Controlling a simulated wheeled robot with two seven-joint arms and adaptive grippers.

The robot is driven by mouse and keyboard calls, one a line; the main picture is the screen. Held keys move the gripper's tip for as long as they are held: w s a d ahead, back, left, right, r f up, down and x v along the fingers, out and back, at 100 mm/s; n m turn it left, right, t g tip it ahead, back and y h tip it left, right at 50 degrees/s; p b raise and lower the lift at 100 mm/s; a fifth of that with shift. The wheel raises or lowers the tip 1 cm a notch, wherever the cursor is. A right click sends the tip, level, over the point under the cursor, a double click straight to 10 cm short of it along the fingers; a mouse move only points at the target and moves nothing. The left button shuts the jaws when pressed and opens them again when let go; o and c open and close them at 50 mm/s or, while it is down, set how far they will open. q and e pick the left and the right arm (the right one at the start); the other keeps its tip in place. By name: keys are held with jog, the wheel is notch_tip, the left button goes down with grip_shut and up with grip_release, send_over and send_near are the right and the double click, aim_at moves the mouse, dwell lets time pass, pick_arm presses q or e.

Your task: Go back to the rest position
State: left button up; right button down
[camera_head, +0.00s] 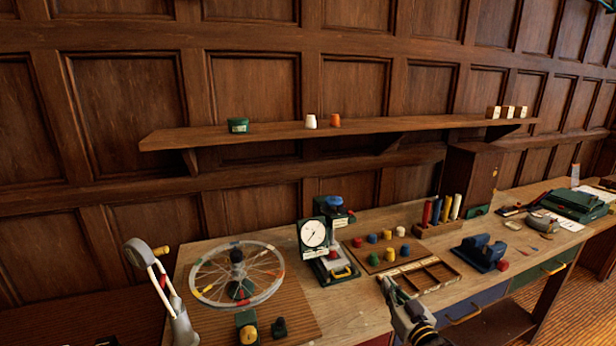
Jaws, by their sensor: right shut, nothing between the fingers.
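My left gripper does not show.
A spoked wheel (270,283), dial gauge (313,233), board of coloured knobs (373,262), blue device (482,252) and green typewriter-like machine (577,204) stand on the bench. A wall shelf (270,134) runs above. A pale jointed piece (150,265) rises at left.

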jog(key=s+f+g+h, duration=0.3)
jog(key=s+f+g, duration=0.3)
jog(key=s+f, duration=0.4)
jog(key=s+f+g+h, duration=0.1)
jog(key=s+f+g, duration=0.25)
jog(key=s, duration=0.65)
jog(key=s+f+g, duration=0.2)
jog(key=s+g, duration=0.3)
jog(key=s, duration=0.4)
notch_tip(320, 180, down, 33)
jog(key=s, duration=0.3)
jog(key=s+d+f+g, duration=0.1)
jog(key=s+d+f, duration=0.1)
jog(key=s+f, duration=0.8)
jog(key=s+d+f+g, duration=0.1)
jog(key=s+d+f, duration=0.1)
jog(key=s+f, duration=0.8)
jog(key=shift+s, duration=1.15)
